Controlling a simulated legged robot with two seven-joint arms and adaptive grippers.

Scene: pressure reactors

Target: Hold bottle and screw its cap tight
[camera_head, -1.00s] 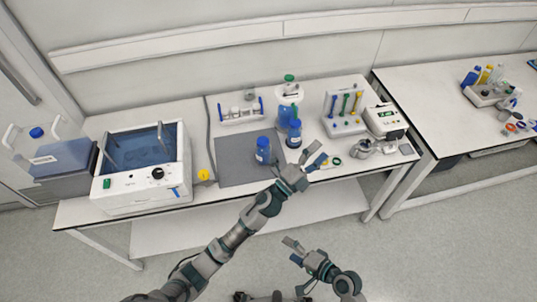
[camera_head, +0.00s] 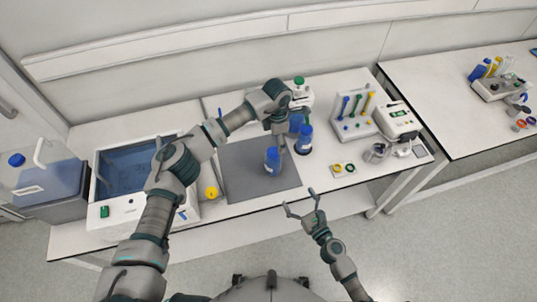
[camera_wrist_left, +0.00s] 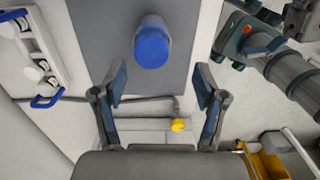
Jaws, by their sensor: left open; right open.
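A bottle with a blue cap (camera_head: 272,160) stands upright on the grey mat (camera_head: 240,177). Its blue cap (camera_wrist_left: 152,47) shows from above in the left wrist view. My left gripper (camera_head: 279,133) is open and hangs above and just behind this bottle; the arm partly hides its fingers. In the left wrist view my left gripper's open fingers (camera_wrist_left: 160,80) stand apart, with the cap beyond them and nothing between them. My right gripper (camera_head: 304,203) is open and empty in front of the table edge, lower right of the bottle.
Another blue-capped bottle (camera_head: 304,140) stands close to the right, with more bottles behind it. A tube rack (camera_head: 355,125), a white device (camera_head: 398,121) and small rings lie further right. A water bath (camera_head: 125,172) is at left. A yellow item (camera_head: 211,193) lies beside the mat.

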